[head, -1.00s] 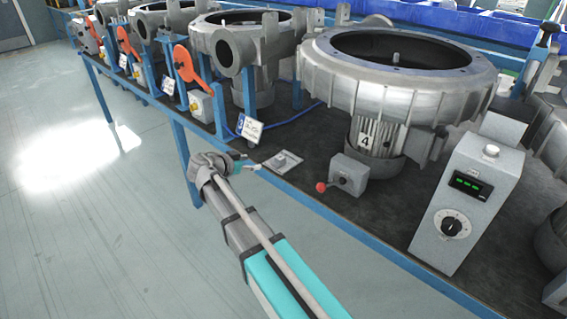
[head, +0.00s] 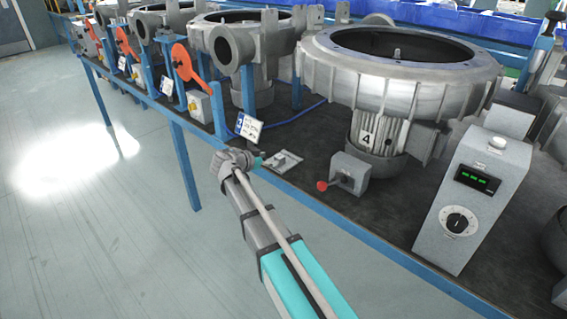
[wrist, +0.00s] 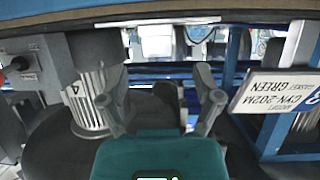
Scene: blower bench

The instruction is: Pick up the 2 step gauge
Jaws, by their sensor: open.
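My gripper (head: 258,162) is low at the bench's front edge, left of a small pale flat plate (head: 283,161) lying on the dark bench top. A small grey piece shows on the plate, too small to tell whether it is the 2 step gauge. I cannot make out a 2 on it. In the wrist view my gripper (wrist: 160,78) is open, with its fingers wide apart and nothing between them. A pale thin strip (wrist: 155,21) crosses the top of that view, perhaps the plate seen edge-on.
Blower 4 (head: 400,70) stands behind the plate. A grey box with a red knob (head: 347,175) is to its right, and a control box (head: 472,200) farther right. A sign card (head: 249,127) stands behind my gripper. Open floor (head: 110,230) lies in front.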

